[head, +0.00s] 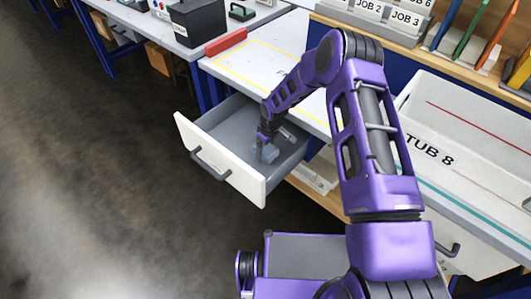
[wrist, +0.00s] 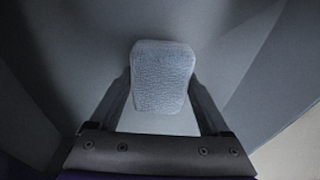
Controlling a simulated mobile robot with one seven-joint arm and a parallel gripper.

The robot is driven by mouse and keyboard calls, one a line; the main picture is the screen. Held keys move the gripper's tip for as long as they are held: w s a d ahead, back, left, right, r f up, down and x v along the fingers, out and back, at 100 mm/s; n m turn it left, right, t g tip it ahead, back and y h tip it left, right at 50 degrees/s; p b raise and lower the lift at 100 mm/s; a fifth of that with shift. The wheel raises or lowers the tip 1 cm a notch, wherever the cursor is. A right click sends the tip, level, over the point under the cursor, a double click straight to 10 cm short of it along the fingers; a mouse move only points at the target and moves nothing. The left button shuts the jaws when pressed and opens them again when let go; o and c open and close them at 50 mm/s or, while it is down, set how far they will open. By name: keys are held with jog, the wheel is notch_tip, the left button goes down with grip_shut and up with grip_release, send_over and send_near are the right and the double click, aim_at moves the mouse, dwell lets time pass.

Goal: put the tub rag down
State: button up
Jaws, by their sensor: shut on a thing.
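The tub rag (wrist: 160,75) is a grey-blue, textured cloth pad. In the wrist view it sits between the two fingers of my gripper (wrist: 160,90), which is shut on it. In the head view my gripper (head: 266,146) reaches down into an open drawer (head: 232,113) with a white front and grey inside. The rag (head: 268,154) shows there as a small grey-blue patch low in the drawer. I cannot tell whether the rag touches the drawer floor.
A white tub marked TUB 8 (head: 432,152) stands on the right. The worktop (head: 250,68) above the drawer has a yellow outlined area, with a red bar (head: 226,42) at its left edge. A dark box (head: 198,22) stands behind. The floor on the left is clear.

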aim_at(270, 150)
jog(key=shift+f, duration=1)
jog(key=shift+f, duration=0.1)
jog(key=shift+f+b, duration=0.15)
jog(key=shift+b, duration=0.2)
jog(key=o, duration=1)
jog(key=r, duration=0.4)
jog(key=d+r+p, duration=0.1)
jog(key=r, duration=0.3)
jog(key=s+r+p, duration=0.1)
jog(key=r, duration=0.3)
jog(key=shift+d+r, duration=0.2)
